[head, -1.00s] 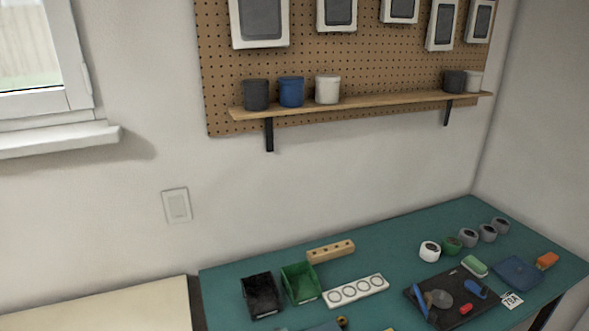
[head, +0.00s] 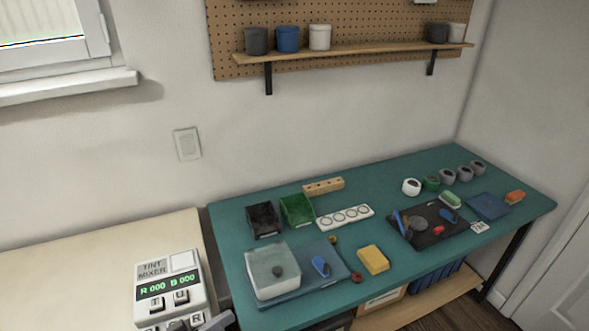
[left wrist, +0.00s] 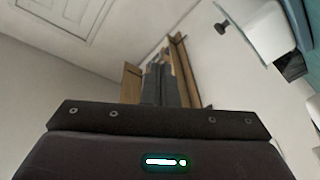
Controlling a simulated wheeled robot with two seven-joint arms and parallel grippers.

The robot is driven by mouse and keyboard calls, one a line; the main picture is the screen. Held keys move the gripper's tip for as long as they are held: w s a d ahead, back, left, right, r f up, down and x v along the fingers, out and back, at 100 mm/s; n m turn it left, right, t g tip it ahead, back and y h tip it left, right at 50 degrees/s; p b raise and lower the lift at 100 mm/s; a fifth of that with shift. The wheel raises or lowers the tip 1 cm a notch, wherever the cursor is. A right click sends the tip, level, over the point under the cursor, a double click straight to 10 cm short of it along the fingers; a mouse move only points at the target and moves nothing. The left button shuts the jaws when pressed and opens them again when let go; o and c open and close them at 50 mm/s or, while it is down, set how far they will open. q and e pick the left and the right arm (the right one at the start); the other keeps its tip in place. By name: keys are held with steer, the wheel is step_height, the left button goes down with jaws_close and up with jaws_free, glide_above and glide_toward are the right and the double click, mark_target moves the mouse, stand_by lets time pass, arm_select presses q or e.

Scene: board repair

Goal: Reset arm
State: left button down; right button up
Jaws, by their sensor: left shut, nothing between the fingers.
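My left gripper (head: 216,322) shows only in part at the bottom edge of the head view, in front of the tint mixer (head: 168,285). In the left wrist view its dark fingers (left wrist: 163,86) are together with nothing between them. The wrist view looks past them to the room, with a pale ceiling and walls. My right gripper is in neither view.
The teal bench (head: 235,235) holds a black bin (head: 264,220), a green bin (head: 297,210), a grey-white box (head: 272,270), a yellow sponge (head: 373,260) and a black tray (head: 405,238). The cream table (head: 80,270) is mostly clear left of the mixer.

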arm_select(q)
steer(key=w+d+f+y, duration=0.2)
steer(key=w+f+y, duration=0.1)
steer(key=y, duration=0.6)
steer(key=s+a+r+n+g+y, duration=0.1)
steer(key=s+a+g+y, duration=0.25)
steer(key=s, duration=0.35)
steer(key=s+a+r+n+g+y, duration=0.1)
steer(key=s+a+g+y, duration=0.25)
steer(key=s, duration=0.35)
step_height(320, 180, down, 29)
steer(key=s+g, duration=0.1)
steer(key=g, duration=0.1)
steer(key=s+a+f+g, duration=0.1)
steer(key=s+a+f, duration=0.2)
steer(key=s+f, duration=1.6)
steer(key=shift+s+f, duration=0.3)
steer(key=shift+s, duration=0.4)
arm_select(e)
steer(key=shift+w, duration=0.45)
